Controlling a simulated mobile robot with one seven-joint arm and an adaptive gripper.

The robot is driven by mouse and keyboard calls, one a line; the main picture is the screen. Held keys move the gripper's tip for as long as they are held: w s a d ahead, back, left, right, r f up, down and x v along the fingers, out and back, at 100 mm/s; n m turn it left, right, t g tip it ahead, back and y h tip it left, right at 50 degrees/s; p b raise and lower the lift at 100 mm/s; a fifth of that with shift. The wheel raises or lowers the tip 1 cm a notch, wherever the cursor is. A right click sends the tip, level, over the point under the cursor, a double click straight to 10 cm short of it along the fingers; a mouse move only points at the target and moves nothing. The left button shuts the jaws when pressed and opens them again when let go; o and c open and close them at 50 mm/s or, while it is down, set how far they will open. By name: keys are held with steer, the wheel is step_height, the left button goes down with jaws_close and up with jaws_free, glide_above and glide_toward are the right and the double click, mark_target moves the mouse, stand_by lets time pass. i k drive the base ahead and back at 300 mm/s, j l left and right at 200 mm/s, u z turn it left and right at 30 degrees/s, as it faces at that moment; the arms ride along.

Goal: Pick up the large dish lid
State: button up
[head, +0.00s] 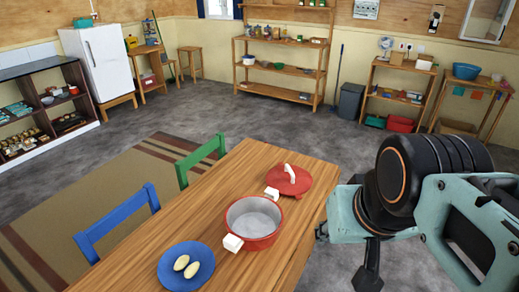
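The large dish lid (289,181) is a round red lid with a white upright handle. It lies on the wooden table (222,200), at the far right part of the top, just behind a red pot (262,241). The pot is open, grey inside, with white side handles. My gripper (346,258) is at the lower right, beside the table's right edge and apart from the lid. It is partly hidden by its own links, and I cannot tell whether its fingers are open or shut. I see nothing held in it.
A blue plate (167,274) with two pale oval items stands at the table's near end. A green chair (203,160) and a blue chair (118,222) stand along the table's left side. Shelves and a white fridge (103,61) line the walls. Grey floor behind the table is clear.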

mark_target(289, 175)
steer(key=k+j+u, duration=0.1)
steer(key=k, duration=1.05)
steer(key=u, duration=2.35)
steer(key=l, duration=1)
steer(key=k+l, duration=0.15)
steer(key=l, duration=0.9)
steer(key=l+u, duration=0.1)
steer(key=l, duration=0.9)
steer(key=k, duration=0.05)
